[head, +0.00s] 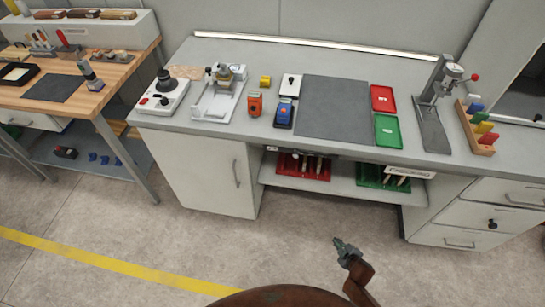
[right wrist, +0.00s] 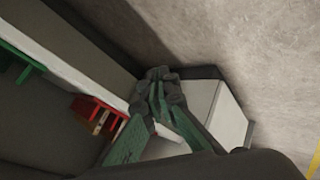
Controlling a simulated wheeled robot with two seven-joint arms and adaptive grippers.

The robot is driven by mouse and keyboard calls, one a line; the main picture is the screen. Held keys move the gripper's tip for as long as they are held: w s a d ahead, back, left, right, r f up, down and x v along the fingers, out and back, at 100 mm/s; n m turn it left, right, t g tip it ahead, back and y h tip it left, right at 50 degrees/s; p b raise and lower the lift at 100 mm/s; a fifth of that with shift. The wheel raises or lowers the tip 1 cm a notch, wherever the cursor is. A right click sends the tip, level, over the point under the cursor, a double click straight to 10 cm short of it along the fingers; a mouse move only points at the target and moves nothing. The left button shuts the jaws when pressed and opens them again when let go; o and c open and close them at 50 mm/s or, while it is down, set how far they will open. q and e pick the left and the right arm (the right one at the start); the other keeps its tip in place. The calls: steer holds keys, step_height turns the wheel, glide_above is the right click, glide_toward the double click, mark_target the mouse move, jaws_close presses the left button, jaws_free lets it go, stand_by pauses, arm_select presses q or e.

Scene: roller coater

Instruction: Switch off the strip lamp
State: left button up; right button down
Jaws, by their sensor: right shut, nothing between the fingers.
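A long, thin, pale strip (head: 310,43) runs along the back edge of the grey workbench; it looks like the strip lamp, and I cannot tell for sure whether it is lit. A small white box with a dark knob or button (head: 291,85) lies on the bench left of the dark mat; I cannot tell if it is the lamp's switch. My right gripper (head: 340,243) is shut and empty, over the floor in front of the bench, well apart from both. Its green fingers meet in the right wrist view (right wrist: 160,85). My left gripper is not in view.
The bench (head: 165,122) holds a dark mat (head: 330,105), red tray (head: 383,98), green tray (head: 387,131), orange device (head: 255,104), blue device (head: 284,113) and a press stand (head: 433,110). A wooden table (head: 110,75) stands left. The floor in front is clear.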

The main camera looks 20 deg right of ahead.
mark_target(272, 148)
steer(key=w+a+r+n+t+y+b, duration=0.2)
steer(key=w+a+r+n+t, duration=0.15)
steer(key=w+r, duration=0.6)
steer(key=w+a+r+n+t+y+b, duration=0.15)
steer(key=w+a+r+n, duration=0.35)
steer(key=r, duration=0.8)
arm_select(q)
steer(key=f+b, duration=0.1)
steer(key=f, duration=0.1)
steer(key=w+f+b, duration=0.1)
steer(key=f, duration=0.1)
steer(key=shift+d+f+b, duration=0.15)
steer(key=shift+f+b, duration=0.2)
steer(key=shift+b, duration=0.05)
arm_select(e)
steer(key=a+r+n+t+y, duration=0.1)
steer(key=a+r+n+y, duration=0.1)
steer(key=a+r, duration=0.4)
steer(key=a+r+n+y, duration=0.3)
steer(key=a+r, duration=0.3)
steer(key=r, duration=0.6)
steer(key=shift+t, duration=0.4)
steer(key=shift+w+n, duration=0.15)
steer(key=shift+n, duration=0.1)
